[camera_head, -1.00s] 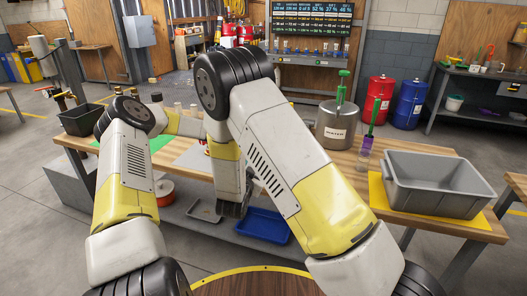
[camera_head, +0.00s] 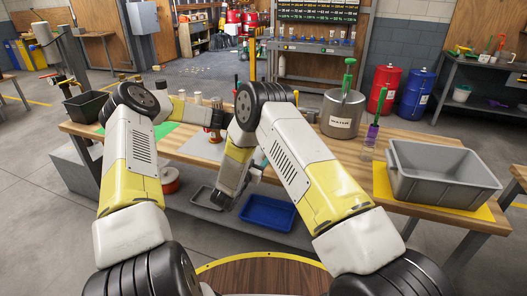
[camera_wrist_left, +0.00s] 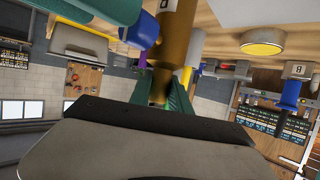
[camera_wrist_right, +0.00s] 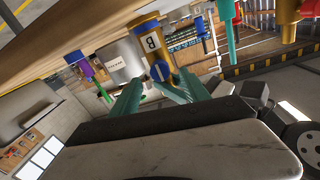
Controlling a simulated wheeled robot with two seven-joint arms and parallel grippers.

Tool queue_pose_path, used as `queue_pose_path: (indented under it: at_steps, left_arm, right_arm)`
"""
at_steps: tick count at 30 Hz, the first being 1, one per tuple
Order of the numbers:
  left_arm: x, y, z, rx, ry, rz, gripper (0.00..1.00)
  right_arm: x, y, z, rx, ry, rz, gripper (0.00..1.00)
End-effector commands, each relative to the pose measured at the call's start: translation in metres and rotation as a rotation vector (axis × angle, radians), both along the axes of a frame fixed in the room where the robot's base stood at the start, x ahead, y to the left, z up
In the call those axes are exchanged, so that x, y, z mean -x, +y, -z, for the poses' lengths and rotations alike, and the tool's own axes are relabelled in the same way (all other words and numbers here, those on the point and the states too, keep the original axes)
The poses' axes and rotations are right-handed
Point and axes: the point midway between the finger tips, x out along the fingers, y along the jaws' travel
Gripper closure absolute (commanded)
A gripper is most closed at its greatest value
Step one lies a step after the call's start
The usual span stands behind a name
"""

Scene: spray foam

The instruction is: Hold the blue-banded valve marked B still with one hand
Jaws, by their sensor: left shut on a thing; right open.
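In the right wrist view a gold valve (camera_wrist_right: 144,29) with a white label B has a blue end crossed by a yellow bar. It stands between the open green fingers of my right gripper (camera_wrist_right: 156,92), with no clear contact. In the head view my right gripper (camera_head: 252,176) is low at the bench's front. My left gripper (camera_head: 217,118) is above the bench. In the left wrist view its green fingers (camera_wrist_left: 163,92) are shut at the narrow end of a brown-gold cylinder (camera_wrist_left: 178,42). I cannot tell whether this is the same valve; its label is mostly cut off.
A steel water pot (camera_head: 341,115), a purple-and-green syringe-like tool (camera_head: 374,127) and a grey bin (camera_head: 440,172) stand on the right of the bench. A blue tray (camera_head: 267,212) lies below. Another B label on a pale part (camera_wrist_left: 297,70) shows in the left wrist view.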

Motion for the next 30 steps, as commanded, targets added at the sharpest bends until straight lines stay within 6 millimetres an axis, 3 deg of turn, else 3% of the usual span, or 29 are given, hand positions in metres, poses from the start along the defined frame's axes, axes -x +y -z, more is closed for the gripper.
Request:
queue_pose_path:
  at_steps: [7, 18, 27, 30]
  left_arm:
    - [0.000, 0.000, 0.000, 0.001, 0.000, 0.000, 1.00]
    - [0.000, 0.000, 0.000, 0.001, 0.000, 0.000, 1.00]
    - [0.000, 0.000, 0.000, 0.001, 0.000, 0.001, 1.00]
    - [0.000, 0.000, 0.000, 0.001, 0.000, 0.000, 1.00]
  right_arm:
    - [-0.029, -0.013, 0.000, 0.000, 0.000, 0.001, 0.46]
    - [-0.035, -0.014, 0.000, 0.001, 0.000, -0.001, 0.46]
    - [-0.035, -0.014, 0.000, 0.000, 0.000, -0.001, 1.00]
    - [-0.034, -0.014, 0.000, -0.001, 0.000, 0.000, 1.00]
